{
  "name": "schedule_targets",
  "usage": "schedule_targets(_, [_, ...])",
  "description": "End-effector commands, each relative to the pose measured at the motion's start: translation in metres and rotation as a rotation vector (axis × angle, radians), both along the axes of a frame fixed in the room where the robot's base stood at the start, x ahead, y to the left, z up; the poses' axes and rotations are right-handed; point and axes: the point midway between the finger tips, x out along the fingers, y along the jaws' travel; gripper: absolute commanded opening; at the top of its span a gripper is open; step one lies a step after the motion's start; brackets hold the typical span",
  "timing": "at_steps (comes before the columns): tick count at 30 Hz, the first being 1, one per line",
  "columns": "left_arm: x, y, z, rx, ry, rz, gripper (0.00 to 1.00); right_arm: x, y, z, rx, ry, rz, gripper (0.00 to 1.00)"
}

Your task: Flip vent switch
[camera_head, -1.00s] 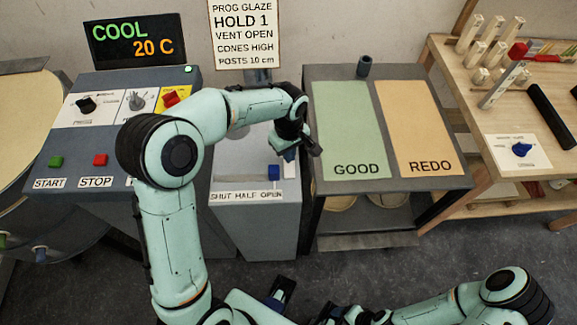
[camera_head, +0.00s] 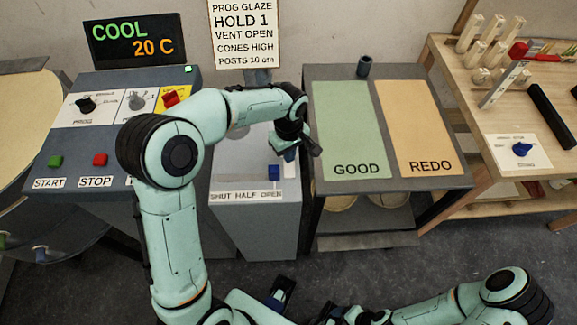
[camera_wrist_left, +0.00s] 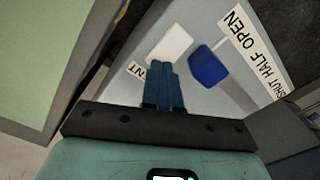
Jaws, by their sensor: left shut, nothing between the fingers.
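The vent switch is a blue knob (camera_head: 274,172) on the grey vent box, near the OPEN end of the SHUT HALF OPEN strip (camera_head: 246,196). In the left wrist view the blue knob (camera_wrist_left: 208,66) stands on a pale slot strip, right of my fingers. My left gripper (camera_head: 289,155) is shut and empty, just above and right of the knob in the head view. Its blue fingertips (camera_wrist_left: 165,84) lie together beside the knob, with a visible gap in the picture. They partly cover a white label. Dark parts low in the head view may be my right gripper (camera_head: 281,291); its jaws are unclear.
The kiln panel (camera_head: 60,150) with START and STOP buttons stands left. The table with GOOD (camera_head: 350,130) and REDO (camera_head: 412,125) mats stands close right of the gripper. A wooden bench (camera_head: 470,100) is farther right. My left forearm hides part of the vent box.

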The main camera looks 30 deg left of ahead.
Motion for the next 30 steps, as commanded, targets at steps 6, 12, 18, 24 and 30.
schedule_targets(6, [0.0, 0.0, -0.004, 0.0, 0.0, 0.0, 0.0, -0.001, 0.0, -0.003, 0.0, 0.001, 0.0, 0.69])
schedule_targets(12, [0.0, 0.0, -0.007, 0.0, 0.0, 0.0, 0.0, -0.002, 0.0, -0.005, 0.0, 0.002, 0.0, 0.69])
schedule_targets(18, [0.0, 0.0, -0.01, 0.0, 0.001, 0.0, 0.0, -0.002, 0.0, -0.007, 0.0, 0.002, 0.0, 0.69])
schedule_targets(24, [0.0, 0.0, -0.013, 0.0, 0.001, 0.0, 0.0, -0.003, 0.0, -0.009, 0.0, 0.003, 0.0, 0.69])
schedule_targets(30, [0.0, 0.0, -0.016, 0.0, 0.001, 0.0, 0.0, -0.003, 0.0, -0.011, 0.0, 0.004, 0.0, 0.69])
